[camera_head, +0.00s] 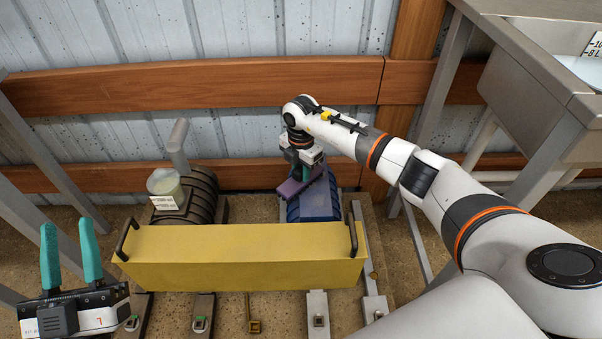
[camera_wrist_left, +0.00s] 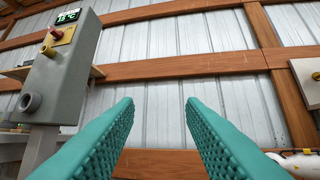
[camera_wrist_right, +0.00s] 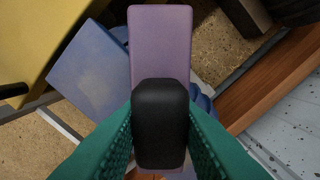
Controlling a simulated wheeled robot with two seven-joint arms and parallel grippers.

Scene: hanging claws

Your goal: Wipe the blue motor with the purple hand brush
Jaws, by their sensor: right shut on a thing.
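The blue motor (camera_head: 315,203) sits behind the right part of the yellow cover, and its flat blue face also shows in the right wrist view (camera_wrist_right: 92,78). The purple hand brush (camera_head: 297,187) is over the motor's top; its purple body (camera_wrist_right: 160,45) and black handle (camera_wrist_right: 160,120) fill the middle of the right wrist view. My right gripper (camera_head: 307,172) is shut on the black handle. Whether the brush touches the motor is unclear. My left gripper (camera_head: 70,258) is open and empty at the lower left, its teal fingers apart in the left wrist view (camera_wrist_left: 160,115).
A yellow cover (camera_head: 240,258) with dark handles stands in front of the motor. A dark motor (camera_head: 200,195) with a labelled jar (camera_head: 164,187) on it is to the left. Wooden rails and a metal wall are behind. A metal sink (camera_head: 540,85) stands at the right.

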